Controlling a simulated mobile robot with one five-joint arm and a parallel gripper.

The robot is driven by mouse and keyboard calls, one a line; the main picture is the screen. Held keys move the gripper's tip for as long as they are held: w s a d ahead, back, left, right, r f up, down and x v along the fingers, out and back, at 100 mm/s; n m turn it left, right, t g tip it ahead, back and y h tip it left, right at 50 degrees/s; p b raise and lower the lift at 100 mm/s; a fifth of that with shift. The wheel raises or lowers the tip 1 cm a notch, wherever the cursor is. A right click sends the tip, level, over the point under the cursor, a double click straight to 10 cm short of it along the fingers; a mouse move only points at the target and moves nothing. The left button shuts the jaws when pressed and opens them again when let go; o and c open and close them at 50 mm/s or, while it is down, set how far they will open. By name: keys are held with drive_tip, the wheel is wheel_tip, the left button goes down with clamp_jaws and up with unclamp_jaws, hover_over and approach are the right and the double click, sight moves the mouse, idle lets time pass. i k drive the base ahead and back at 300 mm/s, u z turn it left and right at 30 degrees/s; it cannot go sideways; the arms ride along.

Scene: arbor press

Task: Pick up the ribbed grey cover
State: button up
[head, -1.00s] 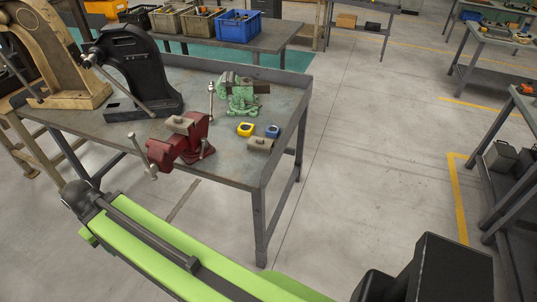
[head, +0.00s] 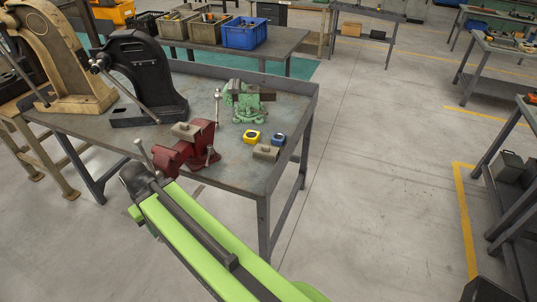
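Two small grey blocks could be the ribbed grey cover; ribs are too small to make out. One grey block (head: 265,152) lies on the workbench (head: 235,178) near its front right corner, beside a yellow piece and a blue piece. A similar grey block (head: 185,130) sits on top of the red vise (head: 180,155). My green arm reaches up from the bottom, its dark joint in front of the bench's front edge near the red vise. My gripper does not show clearly in this view.
A green vise (head: 245,105) stands behind the yellow piece (head: 252,137) and blue piece (head: 279,139). A black arbor press (head: 145,75) and a beige press (head: 65,60) stand left. A blue crate (head: 244,34) is on the back table.

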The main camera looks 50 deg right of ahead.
sight(266, 153)
drive_tip(key=z, duration=0.15)
drive_tip(key=i, duration=0.9)
drive_tip(key=u, duration=0.05)
